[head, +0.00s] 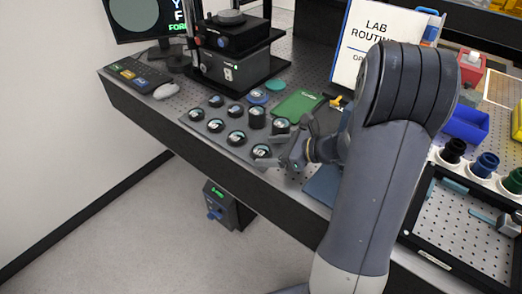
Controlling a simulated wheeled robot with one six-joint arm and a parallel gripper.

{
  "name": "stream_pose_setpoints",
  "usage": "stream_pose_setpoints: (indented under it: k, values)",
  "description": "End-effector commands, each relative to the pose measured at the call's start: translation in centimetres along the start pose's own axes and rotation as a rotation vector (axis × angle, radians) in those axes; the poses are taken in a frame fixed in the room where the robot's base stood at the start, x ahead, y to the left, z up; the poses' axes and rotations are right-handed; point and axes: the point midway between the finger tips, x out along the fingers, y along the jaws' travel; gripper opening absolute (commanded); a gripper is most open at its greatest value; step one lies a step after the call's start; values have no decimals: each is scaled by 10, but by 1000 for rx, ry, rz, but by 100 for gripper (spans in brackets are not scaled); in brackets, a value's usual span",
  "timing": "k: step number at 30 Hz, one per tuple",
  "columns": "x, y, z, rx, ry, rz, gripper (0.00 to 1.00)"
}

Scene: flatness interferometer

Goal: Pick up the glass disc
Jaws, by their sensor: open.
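Several small round pieces with shiny, glass-like tops in black rims stand on a grey mat at the bench's front edge. Among them are a glass disc (236,137) near the middle, a taller one (256,117) behind it, one (281,126) beside my gripper, and one (261,151) at the front. I cannot tell which the task means. My gripper (280,143) is open at the right end of this group, with its fingers close to the two rightmost discs. Whether it touches either is unclear. Nothing shows held between the fingers.
A keyboard (137,73) and mouse (166,90) lie left. A sign (378,38) stands behind my arm. A black-framed tray (462,225) lies right.

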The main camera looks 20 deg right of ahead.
Motion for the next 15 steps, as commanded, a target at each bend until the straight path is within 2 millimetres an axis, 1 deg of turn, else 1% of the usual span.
stream_pose_setpoints:
  k: [1, 4, 11, 15]
  values:
    - [6, 0, 1, 0, -1, 2, 75]
    - [13, 0, 0, -1, 0, 1, 75]
    - [14, -1, 0, -1, -1, -2, 75]
    - [14, 0, 0, -1, -1, -2, 66]
